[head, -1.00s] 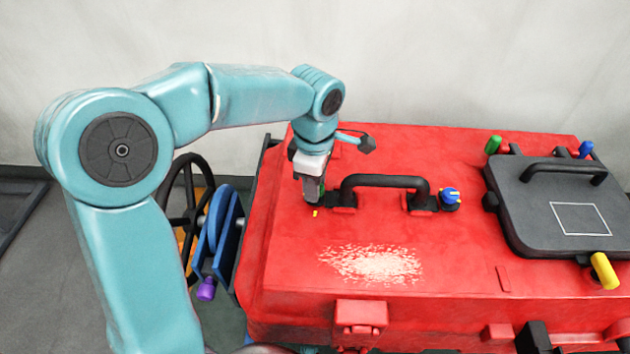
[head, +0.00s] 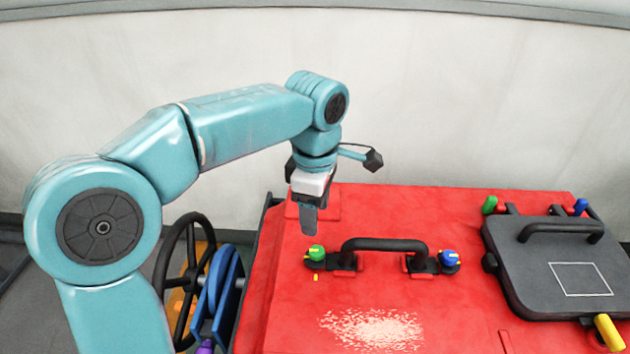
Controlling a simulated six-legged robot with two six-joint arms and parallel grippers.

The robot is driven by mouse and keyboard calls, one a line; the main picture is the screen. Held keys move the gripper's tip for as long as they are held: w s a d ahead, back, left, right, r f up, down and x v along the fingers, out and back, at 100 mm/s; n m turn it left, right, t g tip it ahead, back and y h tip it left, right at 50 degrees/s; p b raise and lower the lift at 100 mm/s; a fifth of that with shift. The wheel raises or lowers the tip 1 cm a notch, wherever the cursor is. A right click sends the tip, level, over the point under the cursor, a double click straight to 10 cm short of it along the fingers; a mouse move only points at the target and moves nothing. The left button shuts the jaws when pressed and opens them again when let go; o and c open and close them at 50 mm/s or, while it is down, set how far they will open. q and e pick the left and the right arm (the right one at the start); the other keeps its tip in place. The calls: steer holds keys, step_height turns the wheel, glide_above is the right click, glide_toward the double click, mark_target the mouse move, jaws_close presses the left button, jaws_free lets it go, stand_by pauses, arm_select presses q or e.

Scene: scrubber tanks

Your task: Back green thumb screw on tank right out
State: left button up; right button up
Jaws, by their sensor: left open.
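The green thumb screw (head: 316,252) sits at the left end of the black handle (head: 384,244) on top of the red tank (head: 450,295). It has a yellow mark on its top and a small yellow mark on the tank in front of it. My left gripper (head: 308,228) is open, points down and appears just above and behind the screw in the picture, apart from it. Nothing shows between its fingers, which are seen side-on. Whether the screw is still threaded in cannot be told. My right gripper is not in view.
A blue thumb screw (head: 449,258) sits at the handle's right end. A dark grey hatch lid (head: 510,270) with green (head: 490,205), blue and yellow pieces lies at right. A black handwheel (head: 170,270) and blue part (head: 222,290) stand at left.

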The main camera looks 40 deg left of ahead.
arm_select(q)
step_height(320, 180, up, 5)
steer(key=shift+r+p, duration=0.2)
steer(key=shift+p, duration=0.25)
steer(key=shift+s, duration=0.1)
